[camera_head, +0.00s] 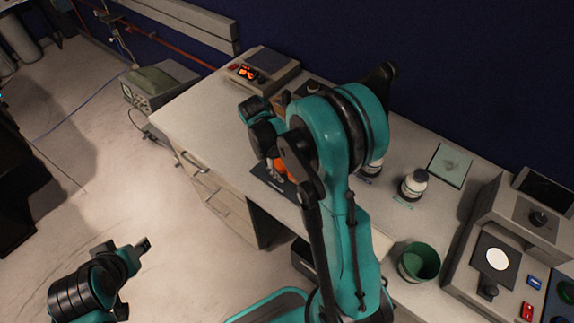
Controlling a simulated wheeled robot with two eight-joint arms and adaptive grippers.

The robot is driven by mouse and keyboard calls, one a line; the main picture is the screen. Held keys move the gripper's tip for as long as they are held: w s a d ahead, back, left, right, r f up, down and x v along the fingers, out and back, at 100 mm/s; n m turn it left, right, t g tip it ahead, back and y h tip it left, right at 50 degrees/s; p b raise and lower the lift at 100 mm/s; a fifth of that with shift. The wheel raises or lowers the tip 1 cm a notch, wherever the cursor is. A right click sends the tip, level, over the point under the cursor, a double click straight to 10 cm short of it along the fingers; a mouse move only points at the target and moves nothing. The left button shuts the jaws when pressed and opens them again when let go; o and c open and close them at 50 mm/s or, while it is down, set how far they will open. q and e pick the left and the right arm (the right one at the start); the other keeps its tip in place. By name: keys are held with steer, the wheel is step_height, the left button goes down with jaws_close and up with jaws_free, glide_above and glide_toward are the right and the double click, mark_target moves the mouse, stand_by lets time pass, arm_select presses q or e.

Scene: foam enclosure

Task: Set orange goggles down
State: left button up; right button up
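The orange goggles (281,167) show as a small orange patch above or on a dark flat mat (265,184) on the white bench. My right arm hides most of them. My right gripper (275,168) is by the goggles, largely behind its own arm links. I cannot tell whether its fingers are around them or whether the goggles touch the mat. My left gripper (143,245) is at the lower left, over the floor and away from the bench. Its fingers are too small to read.
A device with a lit orange display (246,72) stands at the bench's far end. White bottles (414,183), a green cup (418,262), a pale green pad (450,165) and a grey instrument (497,258) stand to the right. The left bench top (195,115) is clear.

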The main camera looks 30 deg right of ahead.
steer(key=p+v, duration=0.3)
steer(key=v, duration=0.8)
steer(key=s+a+r+m+t+y, duration=0.1)
steer(key=s+a+r+m+t, duration=0.1)
steer(key=s, duration=0.4)
steer(key=s+a+r+m+t+y, duration=0.2)
steer(key=s+a+r+t, duration=0.2)
steer(key=s+t, duration=0.3)
steer(key=shift+s+a+m, duration=0.2)
steer(key=shift+a+m, duration=0.1)
steer(key=shift+a, duration=0.15)
